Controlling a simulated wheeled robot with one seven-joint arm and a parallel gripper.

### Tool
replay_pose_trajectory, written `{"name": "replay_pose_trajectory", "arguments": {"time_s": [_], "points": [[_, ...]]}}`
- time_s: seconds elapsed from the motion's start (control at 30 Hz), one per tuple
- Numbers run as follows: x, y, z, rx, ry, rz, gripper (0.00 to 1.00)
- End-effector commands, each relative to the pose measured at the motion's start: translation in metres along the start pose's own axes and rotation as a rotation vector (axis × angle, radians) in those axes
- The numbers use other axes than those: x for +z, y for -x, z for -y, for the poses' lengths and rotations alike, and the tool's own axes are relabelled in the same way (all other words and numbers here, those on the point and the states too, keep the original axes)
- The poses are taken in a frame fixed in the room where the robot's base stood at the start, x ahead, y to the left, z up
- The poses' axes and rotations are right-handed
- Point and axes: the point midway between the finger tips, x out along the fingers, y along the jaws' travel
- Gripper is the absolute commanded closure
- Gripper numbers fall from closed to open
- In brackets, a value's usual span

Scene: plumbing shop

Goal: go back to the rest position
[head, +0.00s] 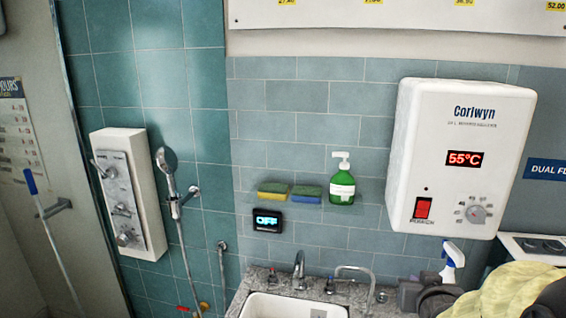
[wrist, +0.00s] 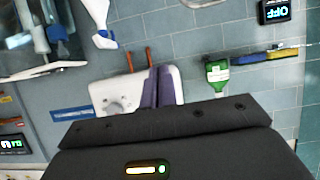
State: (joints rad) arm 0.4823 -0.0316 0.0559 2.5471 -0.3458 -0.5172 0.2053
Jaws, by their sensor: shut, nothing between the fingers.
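My gripper (wrist: 157,72) shows in the wrist view as two dark purplish fingers side by side, closed together and empty. They overlap the lower part of the white water heater (wrist: 112,92) in that view; I cannot tell the gap between them. In the head view the heater (head: 458,155) hangs on the wall at the right, with a red 55°C display, a red switch and a dial.
A green soap bottle (head: 342,180) and two sponges (head: 273,190) sit on the tiled wall above an OFF display (head: 267,221). Below are a sink (head: 293,306) and taps. A shower panel (head: 128,190) is at left.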

Motion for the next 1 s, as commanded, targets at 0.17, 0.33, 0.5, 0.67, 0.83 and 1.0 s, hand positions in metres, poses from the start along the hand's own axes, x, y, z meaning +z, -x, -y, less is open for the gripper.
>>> {"name": "replay_pose_trajectory", "arguments": {"time_s": [0.17, 0.33, 0.5, 0.67, 0.83, 1.0], "points": [[0.059, 0.003, 0.042, -0.038, 0.042, 0.288, 1.00], [0.114, 0.026, 0.080, -0.091, 0.100, 0.570, 1.00], [0.155, 0.060, 0.108, -0.146, 0.158, 0.805, 1.00], [0.168, 0.074, 0.116, -0.166, 0.178, 0.888, 1.00], [0.168, 0.075, 0.116, -0.165, 0.177, 0.890, 1.00], [0.168, 0.074, 0.115, -0.164, 0.177, 0.888, 1.00]]}}
